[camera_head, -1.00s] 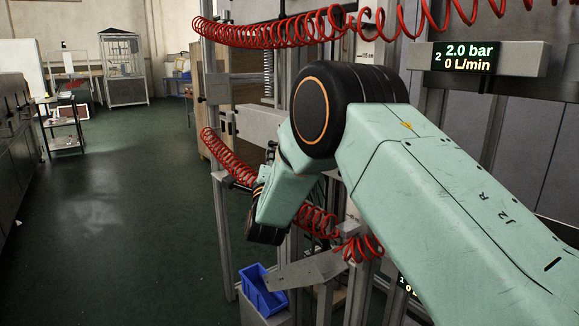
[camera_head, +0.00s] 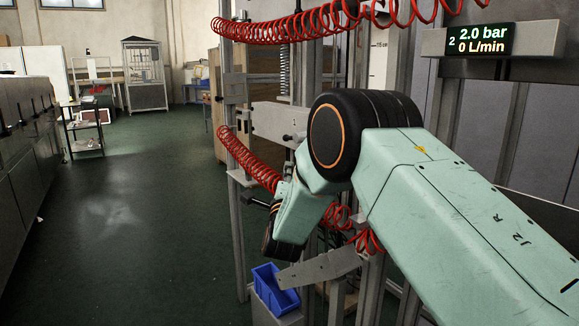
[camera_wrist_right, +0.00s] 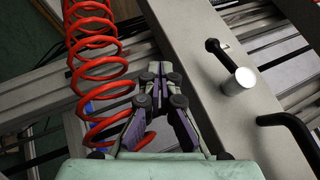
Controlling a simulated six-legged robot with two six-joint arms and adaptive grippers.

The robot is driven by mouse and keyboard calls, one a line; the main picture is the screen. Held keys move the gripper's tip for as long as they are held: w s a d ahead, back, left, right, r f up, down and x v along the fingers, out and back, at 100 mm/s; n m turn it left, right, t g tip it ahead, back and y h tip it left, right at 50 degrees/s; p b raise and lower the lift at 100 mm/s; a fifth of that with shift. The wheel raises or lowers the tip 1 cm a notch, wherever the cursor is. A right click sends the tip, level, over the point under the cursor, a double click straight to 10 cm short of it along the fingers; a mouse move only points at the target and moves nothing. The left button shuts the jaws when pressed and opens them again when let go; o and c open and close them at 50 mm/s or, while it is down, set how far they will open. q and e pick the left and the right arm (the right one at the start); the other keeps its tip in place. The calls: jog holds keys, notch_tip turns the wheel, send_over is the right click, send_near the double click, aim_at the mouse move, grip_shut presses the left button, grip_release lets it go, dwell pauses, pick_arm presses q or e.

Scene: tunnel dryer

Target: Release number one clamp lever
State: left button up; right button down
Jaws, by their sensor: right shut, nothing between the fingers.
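In the right wrist view my right gripper (camera_wrist_right: 160,72) is shut and empty, its fingertips together beside a pale grey plate (camera_wrist_right: 195,40). On that plate, right of the fingers, are a black bent lever (camera_wrist_right: 218,50), a silver cylinder (camera_wrist_right: 238,82) and a thicker black bent handle (camera_wrist_right: 296,130). The fingers appear apart from all three. No number shows on them, so I cannot tell which is the number one clamp lever. In the head view my right arm reaches into the frame structure and hides much of it. My left gripper is not seen.
A red coiled hose (camera_wrist_right: 95,70) hangs just left of the gripper; more red coils (camera_head: 250,162) cross the frame structure. A blue bin (camera_head: 275,288) stands below my wrist. A display (camera_head: 480,40) marked 2 reads 2.0 bar, 0 L/min. Open green floor (camera_head: 130,230) lies left.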

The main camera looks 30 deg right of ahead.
jog(key=s+a+f+p, duration=0.1)
jog(key=a+f, duration=0.4)
jog(key=f, duration=0.1)
jog(key=shift+s+f, duration=0.15)
jog(key=shift+f, duration=0.25)
jog(key=shift+d, duration=0.1)
